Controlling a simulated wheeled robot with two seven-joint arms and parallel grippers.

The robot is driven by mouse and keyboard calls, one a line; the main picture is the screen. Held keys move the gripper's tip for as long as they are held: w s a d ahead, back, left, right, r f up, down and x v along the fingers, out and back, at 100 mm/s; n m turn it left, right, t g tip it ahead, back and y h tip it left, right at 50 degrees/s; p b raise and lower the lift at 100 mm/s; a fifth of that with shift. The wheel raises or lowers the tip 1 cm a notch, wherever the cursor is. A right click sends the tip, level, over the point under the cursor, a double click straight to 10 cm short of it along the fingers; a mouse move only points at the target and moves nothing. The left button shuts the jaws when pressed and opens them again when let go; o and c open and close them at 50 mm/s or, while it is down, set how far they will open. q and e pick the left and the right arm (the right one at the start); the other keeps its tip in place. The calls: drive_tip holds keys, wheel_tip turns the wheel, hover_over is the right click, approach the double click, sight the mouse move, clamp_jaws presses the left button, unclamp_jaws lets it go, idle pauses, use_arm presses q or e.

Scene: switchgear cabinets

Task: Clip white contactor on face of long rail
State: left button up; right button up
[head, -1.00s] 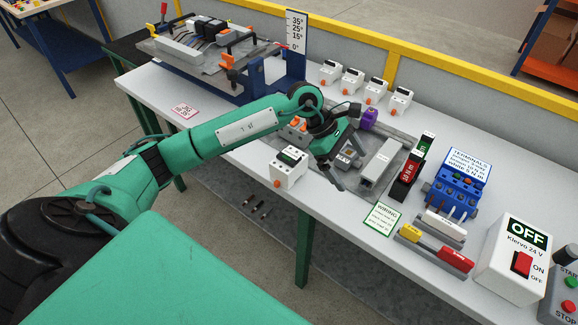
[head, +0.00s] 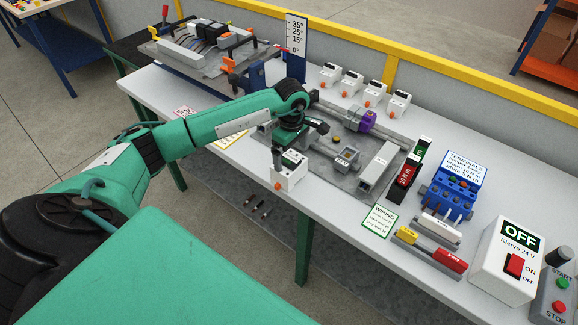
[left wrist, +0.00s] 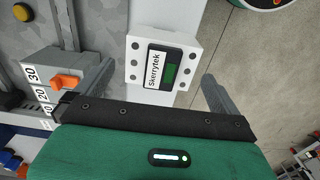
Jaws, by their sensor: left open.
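A white contactor (head: 288,176) with a dark top face stands upright near the front edge of the bench. In the left wrist view the contactor (left wrist: 163,62) shows its Skerrytek label and green window. My left gripper (head: 290,154) is open and directly above it, partly hiding its top. In the wrist view the contactor lies between the spread fingers (left wrist: 155,78), which do not visibly grip it. The long rail (head: 391,132) runs along the back of the grey mounting plate (head: 325,172), with a purple piece (head: 367,121) on it. My arm hides the rail's left end. My right gripper is not in view.
Several white devices (head: 351,80) stand in a row behind the plate. A grey block (head: 378,166), red and green blocks (head: 405,178) and a blue terminal holder (head: 455,187) stand to the right. A module with an orange switch (left wrist: 66,82) is close beside my left gripper.

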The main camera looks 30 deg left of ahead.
sight(289, 159)
use_arm(q)
drive_tip(key=shift+s+a+f+p, duration=0.1)
drive_tip(key=shift+a+f+p, duration=0.05)
drive_tip(key=shift+f+p, duration=0.9)
drive_tip(key=shift+s+a+f+p, duration=0.1)
drive_tip(key=shift+f+p, duration=0.55)
drive_tip(key=shift+f, duration=1.1)
drive_tip(key=shift+w, duration=0.1)
drive_tip(key=shift+c, duration=0.2)
drive_tip(key=c, duration=1.1)
